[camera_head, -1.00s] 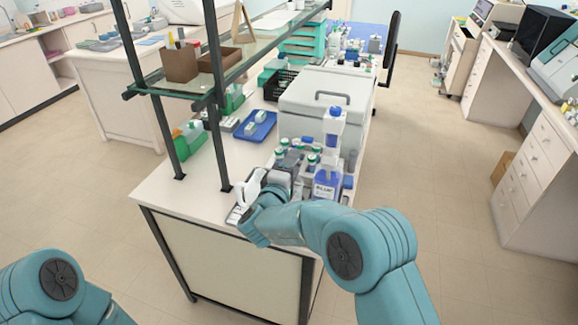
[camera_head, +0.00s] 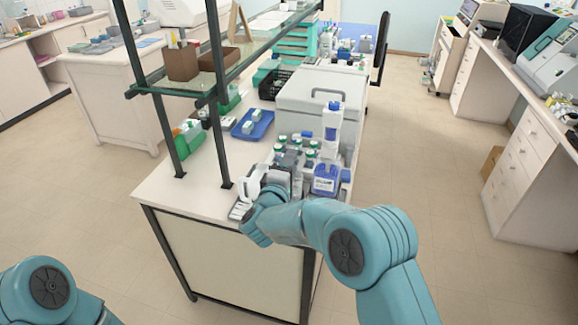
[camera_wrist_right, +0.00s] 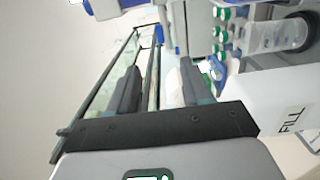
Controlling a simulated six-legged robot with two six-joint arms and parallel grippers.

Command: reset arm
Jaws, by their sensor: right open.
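My right arm (camera_head: 345,240) reaches from the lower right to the front end of the bench. My right gripper (camera_head: 264,180) is at that front end, beside a cluster of bottles, partly hidden by its own wrist. In the right wrist view the two dark fingers of my right gripper (camera_wrist_right: 160,85) stand apart with nothing seen held between them. Only a rounded link of my left arm (camera_head: 48,288) shows at the lower left; its gripper is out of the picture.
A glass shelf on dark posts (camera_head: 218,120) rises to the left. A blue tray (camera_head: 252,124) and a pale lidded box (camera_head: 318,100) lie behind.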

